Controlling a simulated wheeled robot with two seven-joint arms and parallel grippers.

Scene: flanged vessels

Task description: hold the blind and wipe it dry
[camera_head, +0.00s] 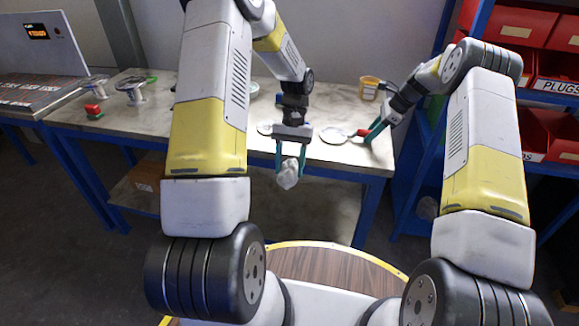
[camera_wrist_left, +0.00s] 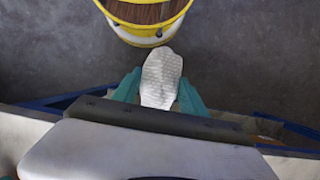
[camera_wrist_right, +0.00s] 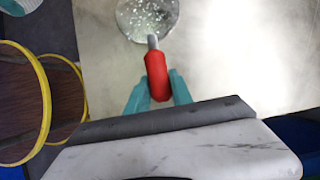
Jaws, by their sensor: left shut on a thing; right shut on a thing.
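The blind is a round pale disc (camera_head: 335,135) with a red handle (camera_wrist_right: 157,76). In the right wrist view its face (camera_wrist_right: 148,18) carries many light droplet-like spots. My right gripper (camera_head: 372,133) is shut on the red handle, the disc pointing left over the front of the table. I cannot tell whether the disc touches the tabletop. My left gripper (camera_head: 290,166) is shut on a crumpled white cloth (camera_head: 289,174), which hangs in front of the table edge, apart from the blind. The cloth also shows in the left wrist view (camera_wrist_left: 160,78).
The grey table (camera_head: 200,130) has a blue frame. A flanged vessel (camera_head: 131,87) and a red item (camera_head: 93,111) are at the left. Another pale disc (camera_head: 265,128) lies near the left gripper. Red bins (camera_head: 520,28) fill the right shelf.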

